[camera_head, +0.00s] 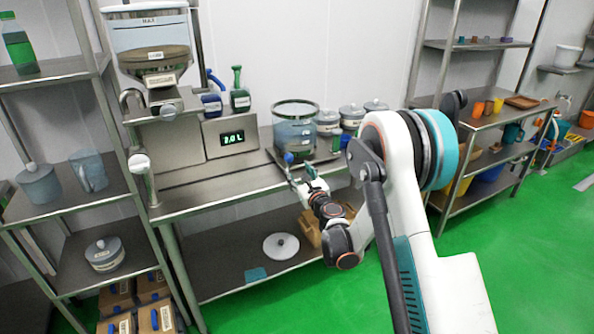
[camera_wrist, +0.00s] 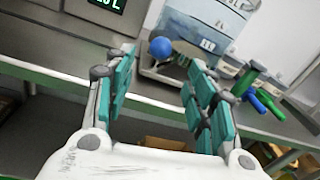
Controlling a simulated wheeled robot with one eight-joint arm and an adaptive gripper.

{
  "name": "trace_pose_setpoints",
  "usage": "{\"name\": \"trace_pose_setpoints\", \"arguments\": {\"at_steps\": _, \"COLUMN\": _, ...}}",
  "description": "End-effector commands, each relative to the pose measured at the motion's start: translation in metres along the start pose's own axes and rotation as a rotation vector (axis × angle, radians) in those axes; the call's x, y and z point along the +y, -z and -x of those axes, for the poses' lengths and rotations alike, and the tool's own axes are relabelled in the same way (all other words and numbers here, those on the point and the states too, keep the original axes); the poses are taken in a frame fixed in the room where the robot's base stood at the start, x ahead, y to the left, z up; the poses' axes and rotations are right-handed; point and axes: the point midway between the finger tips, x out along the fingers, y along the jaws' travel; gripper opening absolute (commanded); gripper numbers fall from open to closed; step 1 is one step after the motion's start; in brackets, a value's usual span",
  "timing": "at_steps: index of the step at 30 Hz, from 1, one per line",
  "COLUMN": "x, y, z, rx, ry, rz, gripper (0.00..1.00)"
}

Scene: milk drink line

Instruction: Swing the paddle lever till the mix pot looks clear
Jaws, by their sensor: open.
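The mix pot (camera_head: 296,132) is a see-through round vessel on a metal stand on the steel bench. It holds a blue-grey content; I cannot tell how evenly mixed it is. It also shows in the wrist view (camera_wrist: 205,22). The paddle lever's blue ball knob (camera_head: 288,158) is at the pot's front left. In the wrist view the knob (camera_wrist: 160,47) appears between my fingertips and beyond them. My gripper (camera_head: 303,182) is open and empty, just in front of the knob. No contact shows.
A display (camera_head: 232,138) beside the pot reads about 3.0 L. A hopper (camera_head: 150,45) marked MAX stands left. Lidded pots (camera_head: 350,115) stand right of the pot. Green (camera_wrist: 246,78) and blue (camera_wrist: 268,102) handles lie right of my fingers. A white lid (camera_head: 281,246) lies on the lower shelf.

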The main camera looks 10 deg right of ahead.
Motion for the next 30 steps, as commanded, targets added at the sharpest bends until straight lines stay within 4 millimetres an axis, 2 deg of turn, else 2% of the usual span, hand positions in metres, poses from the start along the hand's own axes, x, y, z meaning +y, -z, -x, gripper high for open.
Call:
{"name": "trace_pose_setpoints", "arguments": {"at_steps": 5, "x": 0.017, "y": -0.007, "z": -0.023, "rx": 0.027, "ry": 0.138, "rz": 0.000, "gripper": 0.51}}
{"name": "trace_pose_setpoints", "arguments": {"at_steps": 9, "x": 0.037, "y": -0.012, "z": -0.035, "rx": 0.062, "ry": 0.319, "rz": 0.000, "gripper": 0.51}}
{"name": "trace_pose_setpoints", "arguments": {"at_steps": 13, "x": 0.058, "y": -0.016, "z": -0.033, "rx": 0.093, "ry": 0.479, "rz": 0.000, "gripper": 0.51}}
{"name": "trace_pose_setpoints", "arguments": {"at_steps": 19, "x": 0.082, "y": -0.019, "z": -0.018, "rx": 0.126, "ry": 0.647, "rz": 0.000, "gripper": 0.51}}
{"name": "trace_pose_setpoints", "arguments": {"at_steps": 25, "x": 0.085, "y": -0.018, "z": -0.014, "rx": 0.136, "ry": 0.699, "rz": 0.000, "gripper": 0.51}}
{"name": "trace_pose_setpoints", "arguments": {"at_steps": 30, "x": 0.071, "y": -0.013, "z": -0.030, "rx": 0.137, "ry": 0.701, "rz": 0.000, "gripper": 0.51}}
